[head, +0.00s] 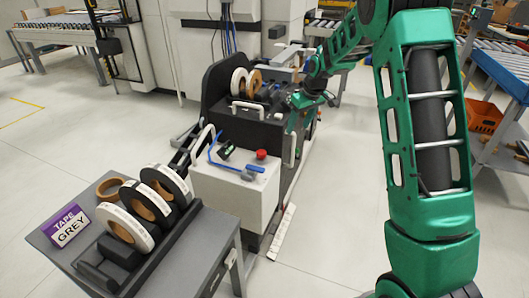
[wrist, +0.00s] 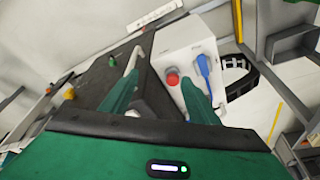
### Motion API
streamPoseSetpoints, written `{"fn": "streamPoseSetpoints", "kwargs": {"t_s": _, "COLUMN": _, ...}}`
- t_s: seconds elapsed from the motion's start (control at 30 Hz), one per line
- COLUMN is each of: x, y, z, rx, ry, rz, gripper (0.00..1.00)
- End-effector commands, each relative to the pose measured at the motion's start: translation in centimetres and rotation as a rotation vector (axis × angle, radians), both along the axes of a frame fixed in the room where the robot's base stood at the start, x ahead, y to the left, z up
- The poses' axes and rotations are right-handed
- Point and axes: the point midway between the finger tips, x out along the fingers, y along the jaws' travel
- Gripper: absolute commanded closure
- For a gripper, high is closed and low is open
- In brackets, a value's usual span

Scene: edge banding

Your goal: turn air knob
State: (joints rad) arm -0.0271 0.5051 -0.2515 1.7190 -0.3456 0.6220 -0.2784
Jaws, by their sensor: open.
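A white control box (head: 236,190) stands on the near end of the banding machine. I cannot tell which is the air knob. My gripper (head: 304,106) is behind and right of the box, apart from it. In the wrist view my gripper (wrist: 161,68) is open and empty, with the red button (wrist: 172,78) and blue handle (wrist: 203,68) beyond its fingers. A green knob (wrist: 111,61) and an orange knob (wrist: 69,94) show farther left.
Tape rolls (head: 150,202) stand in a rack on a grey cart (head: 190,262) at the front left, beside a purple-and-white "TAPE GREY" sign (head: 66,227). More rolls (head: 240,82) sit on the machine behind the box. The floor at the left is clear.

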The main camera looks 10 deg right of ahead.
Motion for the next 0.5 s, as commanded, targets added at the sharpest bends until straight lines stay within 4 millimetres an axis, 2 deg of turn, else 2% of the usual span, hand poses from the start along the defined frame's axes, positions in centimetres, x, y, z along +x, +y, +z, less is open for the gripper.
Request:
{"fn": "streamPoseSetpoints", "kwargs": {"t_s": 0.03, "x": 1.9, "y": 1.2, "z": -1.8, "rx": 0.002, "ry": -0.006, "rz": 0.045, "gripper": 0.45}}
{"fn": "streamPoseSetpoints", "kwargs": {"t_s": 0.1, "x": 4.1, "y": 3.0, "z": -3.8, "rx": 0.008, "ry": -0.024, "rz": 0.105, "gripper": 0.45}}
{"fn": "streamPoseSetpoints", "kwargs": {"t_s": 0.2, "x": 6.6, "y": 5.2, "z": -6.2, "rx": 0.017, "ry": -0.047, "rz": 0.18, "gripper": 0.45}}
{"fn": "streamPoseSetpoints", "kwargs": {"t_s": 0.33, "x": 8.6, "y": 7.3, "z": -8.6, "rx": 0.028, "ry": -0.067, "rz": 0.248, "gripper": 0.45}}
{"fn": "streamPoseSetpoints", "kwargs": {"t_s": 0.5, "x": 9.6, "y": 8.7, "z": -10.1, "rx": 0.036, "ry": -0.08, "rz": 0.286, "gripper": 0.45}}
